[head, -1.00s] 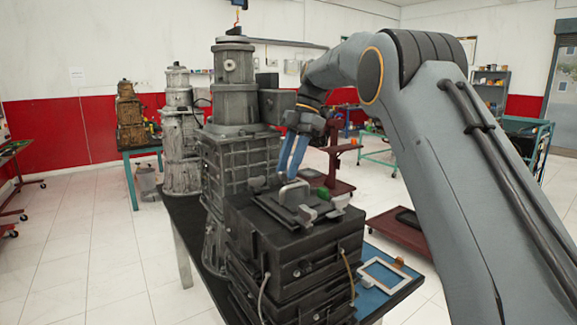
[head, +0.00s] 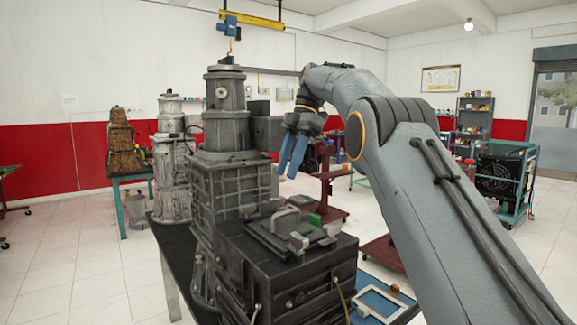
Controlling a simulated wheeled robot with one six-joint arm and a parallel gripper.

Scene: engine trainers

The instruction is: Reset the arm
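My gripper (head: 293,157) hangs from the end of my grey arm in the head view, with two blue fingers pointing down. It is above the black engine trainer box (head: 290,265), apart from the things on its top. The fingers look slightly parted with nothing visible between them, but their true gap is hard to judge from this angle. A grey handle (head: 284,216) stands on the plate on top of the box, below the fingers.
A green block (head: 314,220) and a light grey piece (head: 299,241) sit on the box top. A white frame (head: 380,304) lies on the blue surface at right. Tall grey engine units (head: 225,110) stand behind. A maroon stand (head: 325,178) is beyond my gripper.

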